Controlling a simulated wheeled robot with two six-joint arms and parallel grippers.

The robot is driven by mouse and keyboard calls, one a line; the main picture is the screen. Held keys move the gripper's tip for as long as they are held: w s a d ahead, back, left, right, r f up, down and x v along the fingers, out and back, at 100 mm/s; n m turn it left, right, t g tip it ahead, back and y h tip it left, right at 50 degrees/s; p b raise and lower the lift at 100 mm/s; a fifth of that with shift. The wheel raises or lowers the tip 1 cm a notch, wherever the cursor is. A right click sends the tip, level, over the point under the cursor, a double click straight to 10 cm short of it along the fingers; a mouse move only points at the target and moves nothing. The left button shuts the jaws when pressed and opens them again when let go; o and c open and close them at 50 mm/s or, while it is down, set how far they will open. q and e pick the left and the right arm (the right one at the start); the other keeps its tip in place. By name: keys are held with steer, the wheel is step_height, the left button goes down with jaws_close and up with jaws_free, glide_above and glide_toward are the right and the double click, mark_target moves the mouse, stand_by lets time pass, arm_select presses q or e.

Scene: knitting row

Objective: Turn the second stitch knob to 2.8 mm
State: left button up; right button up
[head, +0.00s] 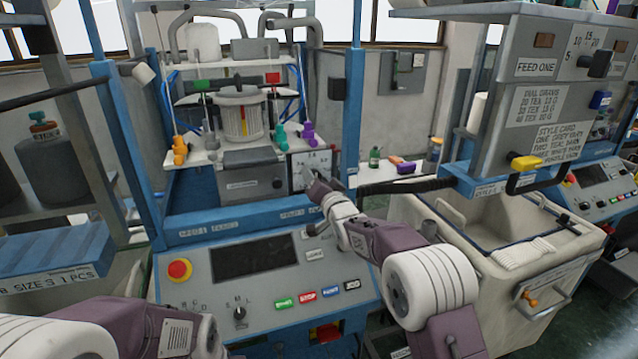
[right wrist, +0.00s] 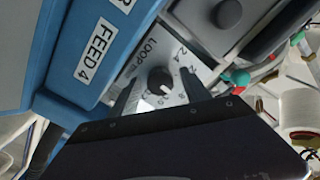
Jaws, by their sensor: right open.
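A dark round stitch knob (right wrist: 160,81) with a pale mark sits on a white dial plate lettered LOOP in the right wrist view. Numbers run beside the knob; 2.4 is legible, but I cannot tell the exact setting. The plate (head: 316,160) shows on the front of the knitting machine in the head view, its knob hidden by my gripper. My right gripper (right wrist: 158,88) is open, one finger on each side of the knob; I cannot tell whether they touch it. In the head view the right gripper (head: 313,186) is at the plate. My left arm shows at bottom left, without its gripper.
A blue frame bar with a FEED 4 label (right wrist: 88,58) runs beside my right gripper. Another dark round knob (right wrist: 228,14) is on a grey panel nearby. Below the machine is a control panel (head: 215,290) with a red stop button (head: 179,270). A cream bin (head: 450,230) stands at right.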

steer(key=b+v, duration=0.2)
steer(key=v, duration=0.6)
steer(key=shift+s, duration=0.4)
steer(key=shift+d, duration=0.1)
